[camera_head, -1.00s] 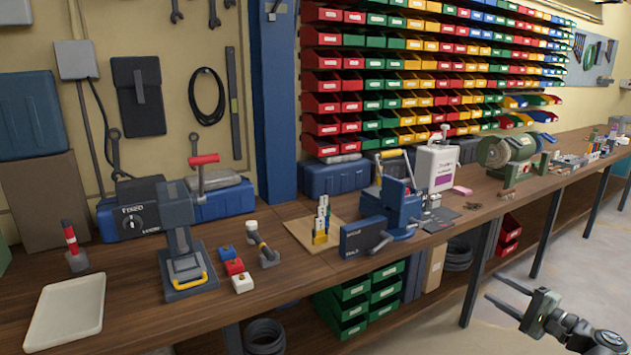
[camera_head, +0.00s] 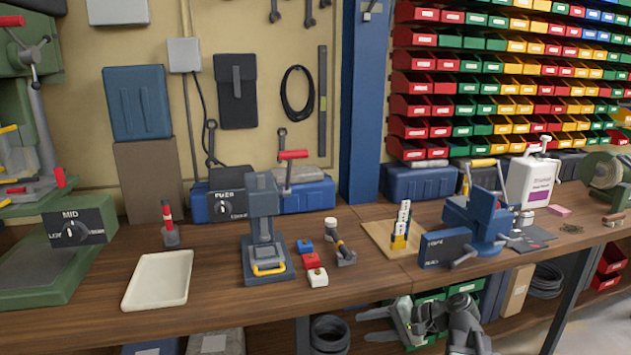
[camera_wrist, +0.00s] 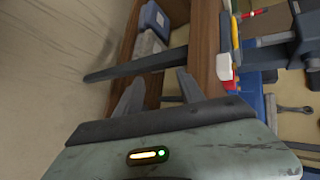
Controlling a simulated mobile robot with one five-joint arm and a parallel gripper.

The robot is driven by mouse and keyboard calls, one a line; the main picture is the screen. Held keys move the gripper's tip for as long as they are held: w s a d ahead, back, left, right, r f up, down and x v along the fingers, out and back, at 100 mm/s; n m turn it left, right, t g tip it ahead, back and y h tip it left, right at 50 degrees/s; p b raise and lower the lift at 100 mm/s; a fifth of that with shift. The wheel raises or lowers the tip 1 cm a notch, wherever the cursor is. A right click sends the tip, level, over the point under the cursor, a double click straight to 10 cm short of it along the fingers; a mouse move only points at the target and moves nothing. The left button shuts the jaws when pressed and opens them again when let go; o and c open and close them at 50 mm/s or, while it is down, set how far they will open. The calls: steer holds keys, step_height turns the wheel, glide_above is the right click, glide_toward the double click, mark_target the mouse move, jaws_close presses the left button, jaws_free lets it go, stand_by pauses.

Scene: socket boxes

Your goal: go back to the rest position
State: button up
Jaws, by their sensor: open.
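My gripper (camera_head: 372,325) is at the lower right of the head view, in front of the workbench (camera_head: 215,300) and below its top. Its fingers are apart and point left, with nothing between them. In the wrist view the two fingers (camera_wrist: 160,95) also stand apart and empty. The wrist view is turned on its side and shows the bench edge and a white block (camera_wrist: 223,66) beyond the fingers.
The bench holds a white tray (camera_head: 158,280), an arbor press (camera_head: 264,230), small blue, red and white blocks (camera_head: 311,259), a blue vise (camera_head: 478,220) and a green drill press (camera_head: 50,250). Green bins (camera_head: 465,288) stand under the bench close to my gripper.

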steer(key=s+a+f+n+g+h, duration=0.35)
steer(key=a+f, duration=0.25)
steer(key=a, duration=0.2)
steer(key=s+d+f+n+g+h, duration=0.1)
steer(key=s+d+f+n+h, duration=0.1)
steer(key=s+f+h, duration=0.25)
steer(key=d+f+h, duration=0.1)
steer(key=d+h, duration=0.2)
steer(key=d, duration=0.4)
step_height(320, 180, up, 20)
steer(key=n+p, duration=0.1)
steer(key=p, duration=1.9)
steer(key=shift+d+f, duration=0.1)
steer(key=shift+f, duration=0.1)
